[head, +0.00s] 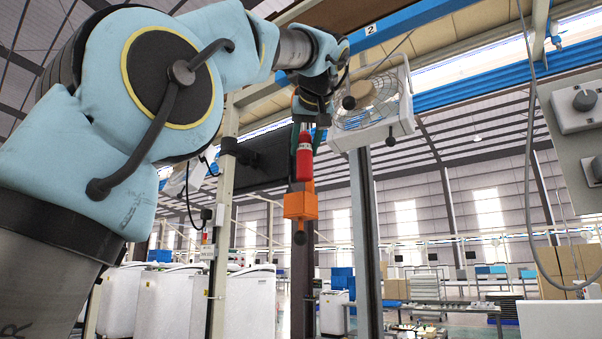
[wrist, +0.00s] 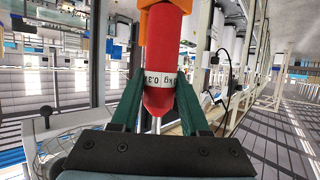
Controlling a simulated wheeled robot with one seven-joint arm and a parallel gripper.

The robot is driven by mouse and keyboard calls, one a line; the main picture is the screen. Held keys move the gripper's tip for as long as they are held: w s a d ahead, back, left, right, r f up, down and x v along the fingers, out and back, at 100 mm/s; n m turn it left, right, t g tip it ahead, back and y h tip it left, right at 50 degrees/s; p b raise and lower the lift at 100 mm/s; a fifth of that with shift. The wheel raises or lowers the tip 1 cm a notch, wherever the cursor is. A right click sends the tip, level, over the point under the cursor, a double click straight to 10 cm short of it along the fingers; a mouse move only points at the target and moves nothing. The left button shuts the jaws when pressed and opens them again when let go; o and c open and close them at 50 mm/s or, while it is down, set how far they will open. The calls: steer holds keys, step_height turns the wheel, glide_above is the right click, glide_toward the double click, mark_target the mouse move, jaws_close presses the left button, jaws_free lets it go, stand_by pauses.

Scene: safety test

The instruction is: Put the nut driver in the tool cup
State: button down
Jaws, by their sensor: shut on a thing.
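My gripper (head: 307,138) hangs high in the middle of the head view, pointing down. Its dark green fingers are shut on a red cylinder (head: 304,162). An orange block (head: 300,205) sits directly below the cylinder, with a dark ball under it. In the wrist view, the red cylinder (wrist: 166,62) has a rounded end and a white band with partly readable lettering, including "0.3". A thin silvery piece shows between the fingers there. I cannot tell whether the red cylinder is the nut driver. I cannot make out a tool cup in either view.
A caged fan (head: 372,100) is close behind my gripper on the right. A grey upright post (head: 365,240) stands below it. White cabinets (head: 165,300) are at the lower left. A grey control box (head: 578,105) is at the right edge. No work surface shows directly under the gripper.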

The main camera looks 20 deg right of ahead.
mark_target(301, 152)
steer(key=w+d+p, duration=0.1)
steer(key=w+p, duration=0.1)
steer(key=w, duration=0.3)
steer(key=shift+w+d+f+b, duration=0.1)
steer(key=shift+f+b, duration=0.05)
steer(key=shift+f, duration=1)
steer(key=shift+w+d+f+b, duration=0.15)
steer(key=shift+f+b, duration=0.05)
steer(key=shift+f, duration=1)
steer(key=shift+w+d+f+b, duration=0.1)
steer(key=shift+f+b, duration=0.05)
steer(key=shift+f, duration=1)
steer(key=shift+f, duration=0.1)
steer(key=shift+c, duration=2)
jaws_free()
